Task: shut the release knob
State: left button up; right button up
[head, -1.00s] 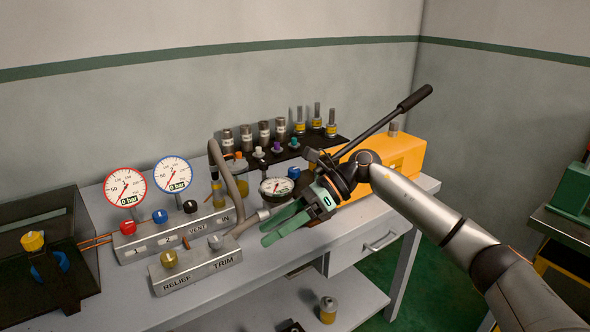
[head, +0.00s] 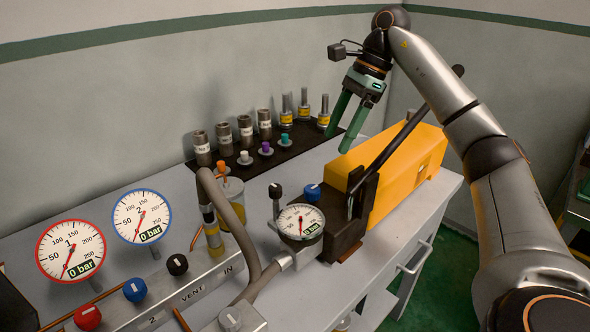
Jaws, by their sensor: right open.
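A yellow hand pump (head: 410,170) stands on the bench with its long black lever (head: 395,145) slanting up to the right. On the pump's dark front block are a blue knob (head: 312,193) and a black knob (head: 275,191), with a round gauge (head: 300,222) in front of them. I cannot tell for sure which knob is the release knob. My right gripper (head: 340,142) is open and empty, its green fingers pointing down above the far left side of the pump. It is apart from both knobs. My left gripper is out of view.
A black tray (head: 285,152) with several fittings and coloured plugs lies at the back. At the left, a grey manifold (head: 200,293) carries knobs, and a red-rimmed gauge (head: 70,250) and a blue-rimmed gauge (head: 142,217) read 0 bar. A bent grey pipe (head: 240,225) rises beside the pump's gauge.

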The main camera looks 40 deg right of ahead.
aim_at(313, 188)
jog(key=b+x, duration=0.3)
jog(key=x, duration=0.8)
jog(key=shift+a+f+b, duration=0.1)
jog(key=shift+b, duration=0.25)
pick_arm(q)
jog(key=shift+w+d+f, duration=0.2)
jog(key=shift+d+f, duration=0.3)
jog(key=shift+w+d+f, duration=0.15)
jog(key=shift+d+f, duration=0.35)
pick_arm(e)
jog(key=shift+w+a+f, duration=0.1)
jog(key=shift+a+f, duration=0.15)
jog(key=shift+f, duration=0.3)
jog(key=shift+c, duration=0.4)
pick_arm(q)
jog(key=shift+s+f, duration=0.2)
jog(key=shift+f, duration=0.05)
pick_arm(e)
grip_shut()
